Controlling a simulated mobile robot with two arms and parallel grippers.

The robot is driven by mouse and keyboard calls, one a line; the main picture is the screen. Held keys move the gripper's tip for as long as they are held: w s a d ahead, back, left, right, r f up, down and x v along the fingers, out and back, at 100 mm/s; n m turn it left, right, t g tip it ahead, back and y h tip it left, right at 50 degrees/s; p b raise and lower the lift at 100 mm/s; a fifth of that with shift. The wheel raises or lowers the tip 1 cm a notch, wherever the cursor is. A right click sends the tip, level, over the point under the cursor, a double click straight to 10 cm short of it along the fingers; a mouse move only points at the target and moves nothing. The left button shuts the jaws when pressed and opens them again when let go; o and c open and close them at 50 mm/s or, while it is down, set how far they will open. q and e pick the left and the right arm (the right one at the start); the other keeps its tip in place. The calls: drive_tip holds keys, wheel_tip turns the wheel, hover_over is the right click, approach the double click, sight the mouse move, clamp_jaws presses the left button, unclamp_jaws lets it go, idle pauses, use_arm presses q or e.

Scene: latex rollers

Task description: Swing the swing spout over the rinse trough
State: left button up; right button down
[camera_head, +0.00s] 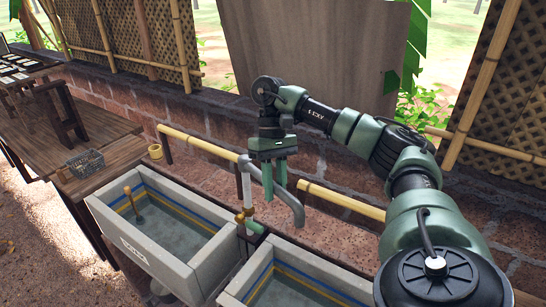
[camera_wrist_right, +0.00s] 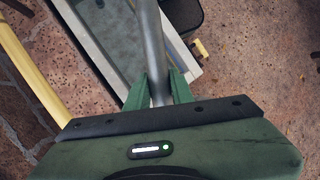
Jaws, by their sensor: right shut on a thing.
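The swing spout (camera_head: 293,203) is a grey bent pipe at the top of a pale upright standpipe (camera_head: 246,186) with brass fittings. Its free end points to the right, behind the gap and the near trough. My right gripper (camera_head: 275,187) is shut on the spout from above; in the right wrist view the spout (camera_wrist_right: 153,45) runs between its two green fingers (camera_wrist_right: 158,92). Two grey stone troughs hold water: the left trough (camera_head: 190,268) bears a plate with lettering too small to read, and the near trough (camera_head: 300,250) is cut by the bottom edge. My left gripper is not in view.
A brick wall with yellow bamboo rails (camera_head: 345,200) runs behind the troughs. A wooden stick (camera_head: 133,203) stands in the left trough. A wooden table (camera_head: 100,140) with a grey basket (camera_head: 86,162) stands at left.

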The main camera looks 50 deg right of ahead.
drive_tip(key=shift+r, duration=0.1)
drive_tip(key=c, duration=1.3)
unclamp_jaws()
drive_tip(key=shift+d, duration=0.1)
drive_tip(key=shift+c, duration=0.2)
drive_tip(key=shift+o, duration=0.5)
drive_tip(key=shift+d, duration=0.1)
drive_tip(key=p+v, duration=0.3)
drive_tip(key=v, duration=0.4)
drive_tip(key=shift+d+r+p, duration=0.15)
drive_tip(key=shift+r+p, duration=0.1)
drive_tip(key=shift+p, duration=0.1)
drive_tip(key=shift+w, duration=0.15)
